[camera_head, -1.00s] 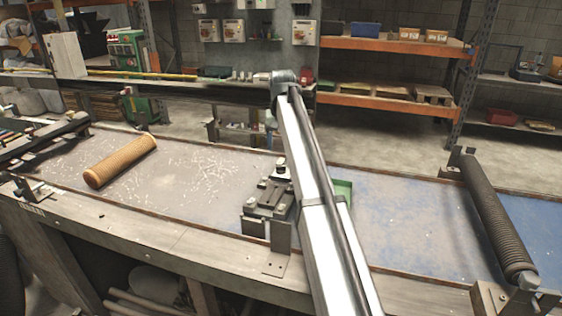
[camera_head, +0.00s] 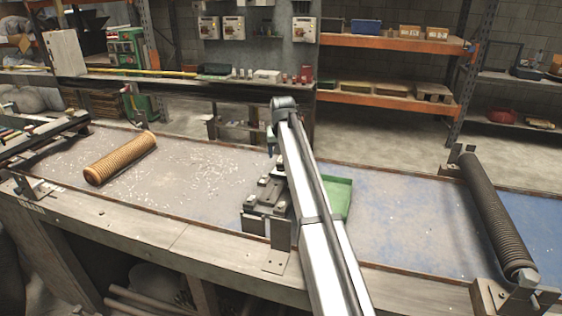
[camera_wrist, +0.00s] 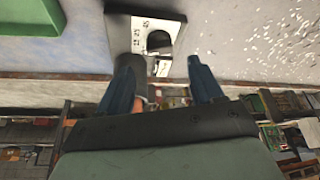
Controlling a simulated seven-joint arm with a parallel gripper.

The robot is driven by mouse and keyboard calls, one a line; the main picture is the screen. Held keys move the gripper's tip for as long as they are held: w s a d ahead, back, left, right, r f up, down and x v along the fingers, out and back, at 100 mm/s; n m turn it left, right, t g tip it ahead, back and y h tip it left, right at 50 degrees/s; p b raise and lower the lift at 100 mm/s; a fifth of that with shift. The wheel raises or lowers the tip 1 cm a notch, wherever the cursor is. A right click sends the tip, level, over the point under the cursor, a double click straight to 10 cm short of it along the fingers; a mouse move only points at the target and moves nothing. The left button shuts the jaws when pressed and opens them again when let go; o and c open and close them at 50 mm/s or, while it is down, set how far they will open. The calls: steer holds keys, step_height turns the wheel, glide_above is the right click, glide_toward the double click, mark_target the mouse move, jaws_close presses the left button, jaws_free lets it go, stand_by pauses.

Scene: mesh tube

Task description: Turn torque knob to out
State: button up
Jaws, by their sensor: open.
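In the wrist view a small light panel (camera_wrist: 134,36) carries dark markings and a rounded dark knob-like part (camera_wrist: 158,41). It seems to be the torque knob, but its setting and the lettering are too small to read. My gripper (camera_wrist: 160,70) is open, its two blue fingers apart, with the knob-like part just beyond the gap between the tips. I see no contact. In the head view my gripper (camera_head: 271,142) hangs at the arm's far end, above the back of a dark metal fixture (camera_head: 262,208). My arm hides part of that fixture, and I cannot make out the knob there.
A green tray (camera_head: 340,190) lies right of the fixture, partly behind my arm. A tan ribbed roller (camera_head: 120,158) lies on the bench at left. A dark ribbed roller (camera_head: 492,215) stands mounted at right.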

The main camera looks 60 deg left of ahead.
mark_target(282, 164)
steer(key=shift+x, duration=2.7)
steer(key=shift+c, duration=0.3)
steer(key=c, duration=1)
steer(key=n+g, duration=0.1)
steer(key=n, duration=0.3)
steer(key=shift+w+g, duration=0.15)
steer(key=shift+g, duration=0.25)
steer(key=shift+n+g, duration=0.6)
steer(key=shift+n, duration=1.5)
